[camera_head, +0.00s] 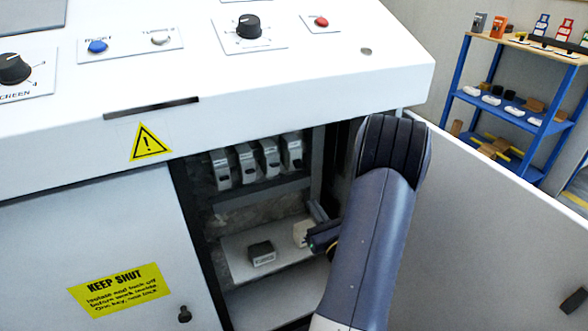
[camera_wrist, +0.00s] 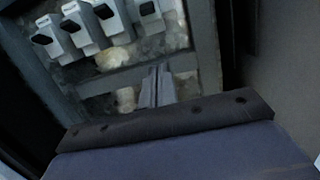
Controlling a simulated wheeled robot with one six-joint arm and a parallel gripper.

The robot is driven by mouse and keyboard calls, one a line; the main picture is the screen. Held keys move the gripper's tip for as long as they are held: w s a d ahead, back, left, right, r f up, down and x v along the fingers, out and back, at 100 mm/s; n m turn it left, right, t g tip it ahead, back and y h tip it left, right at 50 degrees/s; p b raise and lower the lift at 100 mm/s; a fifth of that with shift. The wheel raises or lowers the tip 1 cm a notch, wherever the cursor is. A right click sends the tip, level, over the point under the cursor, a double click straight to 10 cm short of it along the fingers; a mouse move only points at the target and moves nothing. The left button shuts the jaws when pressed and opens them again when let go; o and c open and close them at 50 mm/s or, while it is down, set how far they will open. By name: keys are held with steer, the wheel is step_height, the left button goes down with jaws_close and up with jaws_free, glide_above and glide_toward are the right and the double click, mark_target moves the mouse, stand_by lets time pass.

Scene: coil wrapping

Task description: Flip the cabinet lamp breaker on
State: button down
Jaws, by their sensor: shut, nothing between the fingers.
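A row of several white breakers with dark switch faces (camera_head: 247,163) sits in the upper part of the open cabinet. The row also shows at the top of the wrist view (camera_wrist: 110,18). I cannot read which breaker is for the cabinet lamp, nor tell lever positions. My gripper (camera_head: 316,211) is inside the cabinet, below and right of the row, partly hidden by my arm. In the wrist view its fingers (camera_wrist: 158,72) are together and empty, pointing toward the cabinet's back, apart from the breakers.
A small dark labelled block (camera_head: 262,253) sits on a pale lower panel, with a cream piece (camera_head: 302,233) beside my gripper. The open cabinet door (camera_head: 480,230) stands to the right. The control panel overhangs the opening. A blue shelf rack (camera_head: 520,105) stands behind.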

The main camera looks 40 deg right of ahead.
mark_target(298, 164)
steer(key=w+d+r+p, duration=0.1)
steer(key=w+r+p, duration=0.4)
steer(key=w+p, duration=0.2)
steer(key=shift+w+d, duration=0.4)
stand_by(0.3)
steer(key=shift+d+r, duration=0.1)
steer(key=shift+r, duration=0.05)
stand_by(0.4)
